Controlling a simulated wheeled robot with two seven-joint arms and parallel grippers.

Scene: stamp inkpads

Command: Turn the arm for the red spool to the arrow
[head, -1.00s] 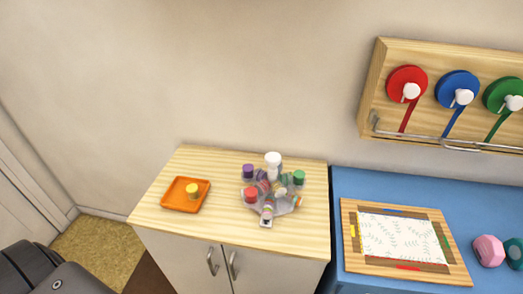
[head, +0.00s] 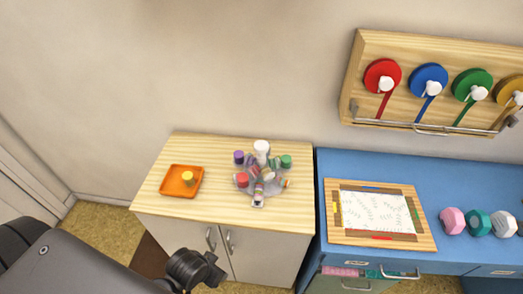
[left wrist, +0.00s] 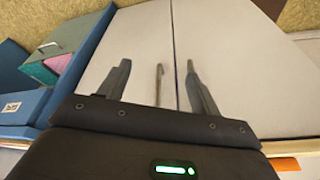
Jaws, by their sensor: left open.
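The red spool (head: 374,71) hangs on the wooden wall rack at the upper right in the head view. A white arm (head: 386,83) sits at its front, and a red ribbon runs down from it. I cannot make out an arrow at this size. My left gripper (left wrist: 157,66) is open and empty in the left wrist view, with the pale cabinet doors and a handle beyond its fingers. In the head view my dark left arm comes in at the lower left, far below and left of the spool. My right gripper is not in view.
Blue, green and yellow spools hang beside the red one, above a metal bar (head: 431,126). Below are a wooden cabinet top with an orange tray (head: 169,190) and a carousel of bottles (head: 268,190), and a blue counter (head: 450,180) with a framed board (head: 334,232).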

